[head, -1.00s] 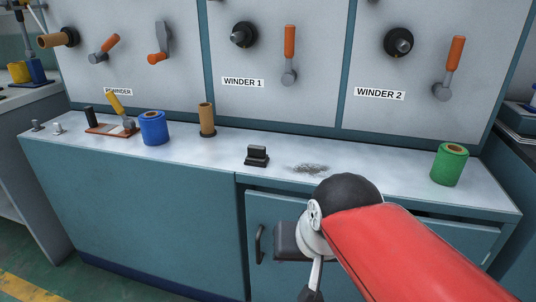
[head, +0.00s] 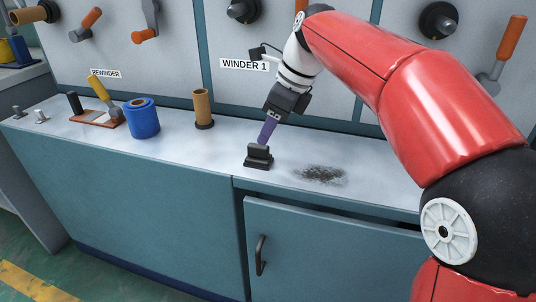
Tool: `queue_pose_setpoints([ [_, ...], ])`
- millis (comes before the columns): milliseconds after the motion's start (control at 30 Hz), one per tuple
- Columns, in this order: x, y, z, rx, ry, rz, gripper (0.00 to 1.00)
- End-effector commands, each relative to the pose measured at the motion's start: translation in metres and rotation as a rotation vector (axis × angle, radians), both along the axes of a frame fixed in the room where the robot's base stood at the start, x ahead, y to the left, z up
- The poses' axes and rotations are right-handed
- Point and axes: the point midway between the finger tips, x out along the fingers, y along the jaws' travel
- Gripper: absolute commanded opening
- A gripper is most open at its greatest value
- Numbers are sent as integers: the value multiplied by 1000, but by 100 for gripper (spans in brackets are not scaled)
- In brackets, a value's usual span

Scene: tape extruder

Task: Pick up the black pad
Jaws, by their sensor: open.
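The black pad (head: 257,160) stands on the pale counter (head: 215,155) in the middle of the head view, with a wider base and a narrower upper part. My gripper (head: 262,143) points down at it from above and slightly behind, its purple fingers close to the pad's top. The fingers are open. The pad's top edge partly covers the fingertips, so I cannot tell whether they touch it.
A dark smudge (head: 320,175) marks the counter right of the pad. To the left stand a brown tube (head: 203,108), a blue roll (head: 142,118) and a board with a yellow-handled tool (head: 99,90). The WINDER 1 panel (head: 235,90) rises behind.

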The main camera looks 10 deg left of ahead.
Motion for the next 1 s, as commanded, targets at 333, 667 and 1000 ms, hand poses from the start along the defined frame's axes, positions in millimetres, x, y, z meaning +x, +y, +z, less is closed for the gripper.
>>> queue_pose_setpoints([
  [333, -1, 21, -45, -2, 0, 1, 42],
  [667, 0, 26, -55, -1, -3, 1, 42],
  [1000, 0, 25, -54, 0, -4, 1, 4],
])
